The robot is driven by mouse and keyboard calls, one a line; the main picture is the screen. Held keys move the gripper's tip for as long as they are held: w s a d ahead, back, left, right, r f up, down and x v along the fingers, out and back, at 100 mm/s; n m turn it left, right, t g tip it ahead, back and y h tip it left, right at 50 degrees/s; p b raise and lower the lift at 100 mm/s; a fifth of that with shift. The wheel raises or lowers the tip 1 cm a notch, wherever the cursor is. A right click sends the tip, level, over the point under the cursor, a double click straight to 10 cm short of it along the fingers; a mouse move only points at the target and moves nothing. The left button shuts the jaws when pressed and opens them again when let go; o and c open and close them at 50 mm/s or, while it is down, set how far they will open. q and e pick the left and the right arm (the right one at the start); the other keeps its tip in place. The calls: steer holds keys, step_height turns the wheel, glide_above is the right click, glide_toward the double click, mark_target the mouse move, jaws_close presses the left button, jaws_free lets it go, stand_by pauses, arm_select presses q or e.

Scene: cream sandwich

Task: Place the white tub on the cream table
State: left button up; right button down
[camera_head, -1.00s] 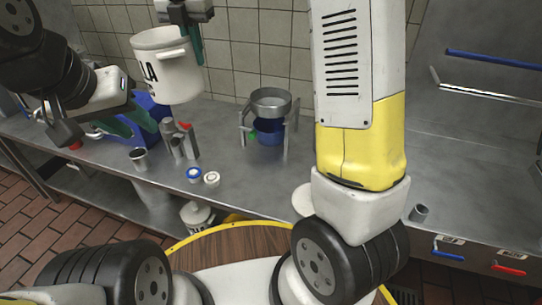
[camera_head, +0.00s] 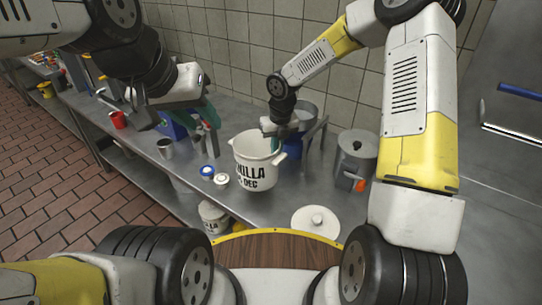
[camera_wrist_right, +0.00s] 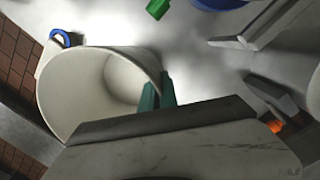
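The white tub (camera_head: 252,165), with dark "VANILLA" lettering and side handles, is upright and open-topped at the metal table (camera_head: 295,192). Its base looks at or just above the surface; I cannot tell if it touches. My right gripper (camera_head: 272,130) reaches the tub's far rim. In the right wrist view the green fingers (camera_wrist_right: 157,98) pinch the rim of the tub (camera_wrist_right: 85,90), which looks empty inside. My left gripper (camera_head: 200,115) hangs over the table, left of the tub and apart from it; its finger opening is unclear.
A white round lid (camera_head: 315,222) lies front right of the tub. Blue (camera_head: 207,172) and white (camera_head: 221,181) small round items sit to its left, near a metal cup (camera_head: 165,148). A metal stand is behind the tub.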

steer(key=shift+f, duration=3.1)
steer(key=c, duration=1.6)
jaws_free()
steer(key=shift+f, duration=0.1)
steer(key=shift+c, duration=0.2)
